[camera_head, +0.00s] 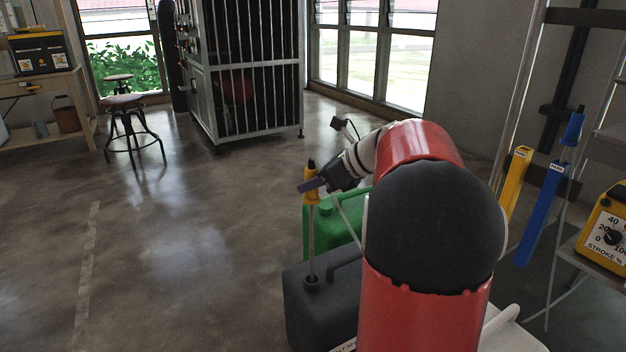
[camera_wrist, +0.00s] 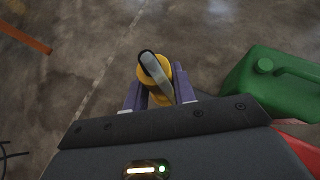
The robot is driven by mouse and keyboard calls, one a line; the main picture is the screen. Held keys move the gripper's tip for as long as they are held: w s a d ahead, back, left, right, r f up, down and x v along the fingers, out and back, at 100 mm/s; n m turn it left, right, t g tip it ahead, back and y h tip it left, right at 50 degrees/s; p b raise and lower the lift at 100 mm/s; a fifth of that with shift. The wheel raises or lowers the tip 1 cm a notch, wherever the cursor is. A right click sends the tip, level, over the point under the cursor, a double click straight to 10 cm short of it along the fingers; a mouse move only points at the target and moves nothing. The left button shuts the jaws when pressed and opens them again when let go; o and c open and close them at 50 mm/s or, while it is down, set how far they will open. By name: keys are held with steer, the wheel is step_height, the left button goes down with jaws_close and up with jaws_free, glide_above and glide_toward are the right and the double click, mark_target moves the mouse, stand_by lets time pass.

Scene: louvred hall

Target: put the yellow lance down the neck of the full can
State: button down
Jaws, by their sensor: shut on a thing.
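The yellow lance (camera_head: 312,197) has a yellow head with a black top and a thin metal tube hanging upright below it. My gripper (camera_head: 314,185) is shut on its yellow head, which also shows between the purple fingers in the wrist view (camera_wrist: 154,72). The tube's lower end meets the neck of a dark grey can (camera_head: 312,285); it appears to be in the neck, but how deep is hidden. A green can (camera_head: 322,228) stands behind the dark one, and also at right in the wrist view (camera_wrist: 282,88). Which can is full I cannot tell.
A yellow holder (camera_head: 515,185) and a blue holder (camera_head: 543,220) with a blue lance (camera_head: 573,130) stand at right. A yellow dial box (camera_head: 605,232) is at the right edge. A stool (camera_head: 122,102) and barred cabinet (camera_head: 250,75) stand behind. The floor at left is clear.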

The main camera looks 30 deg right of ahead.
steer(key=b, duration=0.5)
glide_above(313, 253)
steer(key=shift+w+d+f, duration=0.1)
steer(key=shift+f, duration=2.35)
steer(key=shift+w+f, duration=0.1)
steer(key=shift+f, duration=2.35)
steer(key=shift+f+b, duration=0.5)
steer(key=shift+f, duration=4.75)
steer(key=c, duration=1.1)
jaws_free()
steer(key=shift+o, duration=0.2)
step_height(313, 253, up, 6)
steer(key=s+d+p, duration=0.2)
steer(key=p, duration=0.3)
steer(key=shift+s+p, duration=0.3)
steer(key=shift+p, duration=0.05)
steer(key=shift+r, duration=0.1)
